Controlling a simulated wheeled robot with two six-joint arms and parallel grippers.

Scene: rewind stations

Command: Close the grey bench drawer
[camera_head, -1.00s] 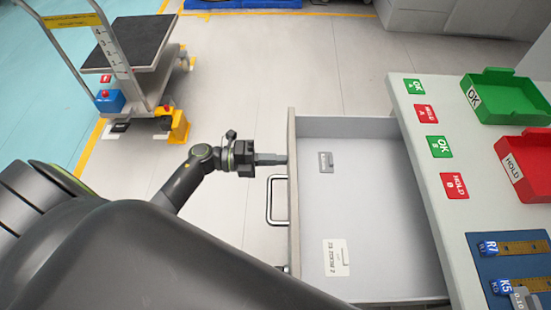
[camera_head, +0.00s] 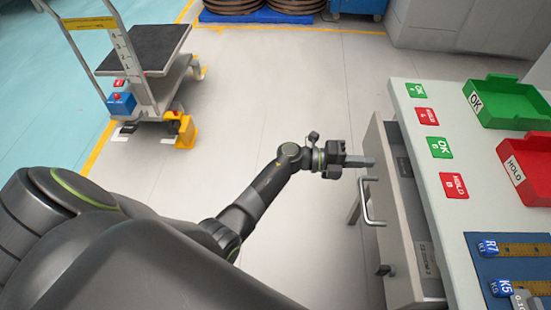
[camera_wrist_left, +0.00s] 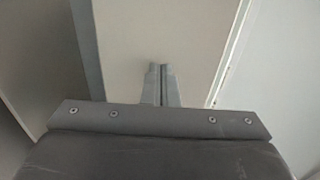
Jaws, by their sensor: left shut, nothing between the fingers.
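The grey bench drawer (camera_head: 399,240) is under the white bench at the right of the head view. In the left wrist view the shut fingers (camera_wrist_left: 160,70) lie before a pale panel. My right gripper is not in view.
The white bench top (camera_head: 418,160) carries a green OK tray (camera_head: 505,105), a red HOLD tray (camera_head: 530,165), green and red labels and a blue mat (camera_head: 490,265). A cart (camera_head: 150,60) stands at the back left. The floor between is clear.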

